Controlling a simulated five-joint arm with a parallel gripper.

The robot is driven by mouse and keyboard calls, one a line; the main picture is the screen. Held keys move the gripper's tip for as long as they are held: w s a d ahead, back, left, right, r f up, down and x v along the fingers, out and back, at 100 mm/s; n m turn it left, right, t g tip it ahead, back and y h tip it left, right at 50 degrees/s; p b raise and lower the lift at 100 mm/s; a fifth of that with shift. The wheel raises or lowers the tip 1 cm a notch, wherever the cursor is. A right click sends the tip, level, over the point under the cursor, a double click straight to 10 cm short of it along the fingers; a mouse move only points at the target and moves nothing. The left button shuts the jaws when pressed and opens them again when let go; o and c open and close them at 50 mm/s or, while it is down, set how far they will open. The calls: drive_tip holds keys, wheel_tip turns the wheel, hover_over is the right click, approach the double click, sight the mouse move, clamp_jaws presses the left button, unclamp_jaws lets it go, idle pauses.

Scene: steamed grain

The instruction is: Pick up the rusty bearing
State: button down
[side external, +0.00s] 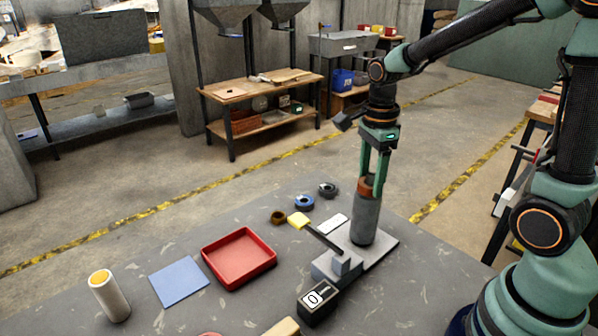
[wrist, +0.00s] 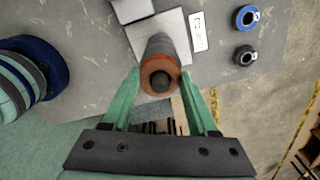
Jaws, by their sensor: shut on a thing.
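A small rusty-brown ring (side external: 278,217), looking like a bearing, lies on the grey table left of the yellow lever end. My gripper (side external: 370,185) points down at the top of an upright grey cylinder (side external: 366,222), well to the right of that ring. Its green fingers are shut on an orange-brown collar (wrist: 160,76) with a dark centre at the cylinder's top. I cannot tell whether the collar is a separate ring. The cylinder stands on or just above a pale plate (side external: 386,245). The small brown ring does not show in the wrist view.
A blue ring (side external: 304,201) and a dark ring (side external: 327,189) lie behind the brown one. A lever with a yellow end (side external: 298,220) runs beside the plate. A red tray (side external: 240,284), a blue sheet (side external: 180,284) and a pale cylinder (side external: 109,297) are at left.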

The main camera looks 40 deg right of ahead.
wheel_tip(320, 180, up, 19)
drive_tip(key=shift+r, duration=0.2)
idle(0.5)
